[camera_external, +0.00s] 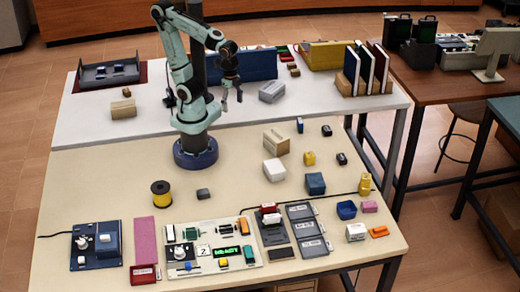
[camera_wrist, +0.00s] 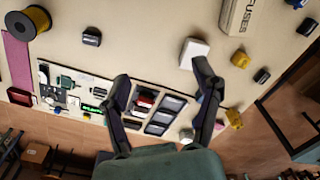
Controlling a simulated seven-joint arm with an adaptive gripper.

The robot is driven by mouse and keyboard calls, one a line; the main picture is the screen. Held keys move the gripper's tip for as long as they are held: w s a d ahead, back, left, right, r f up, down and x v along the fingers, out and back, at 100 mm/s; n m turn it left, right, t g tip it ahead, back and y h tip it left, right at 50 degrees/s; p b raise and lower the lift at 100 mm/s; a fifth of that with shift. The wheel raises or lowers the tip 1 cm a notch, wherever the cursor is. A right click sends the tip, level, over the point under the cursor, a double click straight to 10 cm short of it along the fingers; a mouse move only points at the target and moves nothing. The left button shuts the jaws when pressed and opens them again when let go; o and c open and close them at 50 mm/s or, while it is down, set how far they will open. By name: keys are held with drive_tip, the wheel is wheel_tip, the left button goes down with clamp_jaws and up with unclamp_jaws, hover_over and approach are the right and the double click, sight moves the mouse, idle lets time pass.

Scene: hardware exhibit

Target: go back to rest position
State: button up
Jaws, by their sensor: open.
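My gripper (camera_external: 231,90) is raised above the back part of the table, over the white section, to the right of my arm's column. In the wrist view my gripper (camera_wrist: 162,88) shows two dark fingers spread wide apart with nothing between them. Below it lie the control panel (camera_external: 208,260) and a white block (camera_external: 273,169), which also shows in the wrist view (camera_wrist: 193,50) beyond the right fingertip. The gripper touches nothing that I can see.
A yellow spool (camera_external: 161,194), a cardboard box (camera_external: 276,141) and a dark blue block (camera_external: 315,183) stand on the beige table. Bare tabletop lies left of my base.

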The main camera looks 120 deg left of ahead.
drive_tip(key=s+n, duration=0.1)
drive_tip(key=s+f, duration=0.1)
drive_tip(key=s+n, duration=0.1)
drive_tip(key=s, duration=0.1)
drive_tip(key=shift+s+f+n, duration=0.1)
drive_tip(key=shift+f+n, duration=0.15)
drive_tip(key=shift+n, duration=0.05)
